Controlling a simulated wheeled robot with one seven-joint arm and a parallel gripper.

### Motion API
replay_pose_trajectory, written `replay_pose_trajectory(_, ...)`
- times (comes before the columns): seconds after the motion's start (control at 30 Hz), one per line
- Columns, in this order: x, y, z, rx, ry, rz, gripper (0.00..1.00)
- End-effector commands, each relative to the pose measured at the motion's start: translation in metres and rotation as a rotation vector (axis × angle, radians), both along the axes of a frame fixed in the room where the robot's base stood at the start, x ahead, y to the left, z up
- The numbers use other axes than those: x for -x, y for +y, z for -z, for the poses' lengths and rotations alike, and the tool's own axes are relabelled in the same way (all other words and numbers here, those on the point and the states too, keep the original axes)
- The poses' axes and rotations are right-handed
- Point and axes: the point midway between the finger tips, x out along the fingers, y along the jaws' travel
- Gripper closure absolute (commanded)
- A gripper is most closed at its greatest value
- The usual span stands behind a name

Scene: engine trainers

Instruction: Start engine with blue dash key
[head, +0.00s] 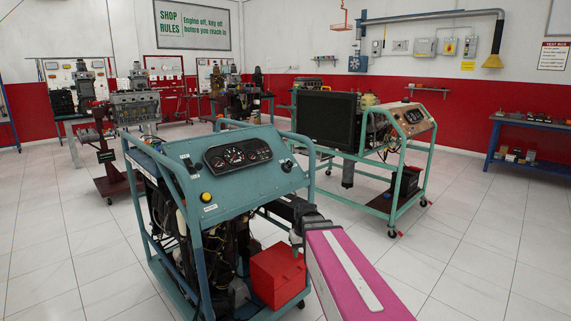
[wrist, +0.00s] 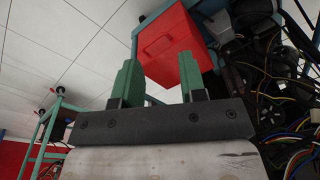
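The engine trainer with the blue dash (head: 215,178) stands in the middle of the head view. Its sloped panel carries a gauge cluster (head: 237,155), a yellow button (head: 206,197) and a small dark key switch (head: 288,164) at the right end. The key's angle is too small to tell. My gripper (head: 268,210) is low, just beyond the panel's right side, partly hidden by the frame. In the wrist view my gripper (wrist: 158,75) has its two green fingers apart with nothing between them. A red box (wrist: 172,45) low on the trainer shows beyond them.
A second trainer with a tan dash (head: 411,119) and green frame stands behind to the right. The red box (head: 277,277) sits at the blue trainer's lower right. Loose wires (wrist: 275,75) hang near my gripper. A blue workbench (head: 530,130) stands far right; tiled floor lies clear between.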

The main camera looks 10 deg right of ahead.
Motion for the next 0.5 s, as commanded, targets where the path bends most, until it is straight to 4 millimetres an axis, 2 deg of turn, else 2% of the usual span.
replay_pose_trajectory(0.03,-0.025,-0.001,-0.016,-0.008,-0.019,-0.022,0.62)
replay_pose_trajectory(0.1,-0.048,-0.002,-0.038,-0.018,-0.038,-0.054,0.62)
replay_pose_trajectory(0.37,-0.124,-0.008,-0.129,-0.048,-0.117,-0.182,0.62)
replay_pose_trajectory(0.5,-0.161,-0.011,-0.185,-0.059,-0.162,-0.254,0.62)
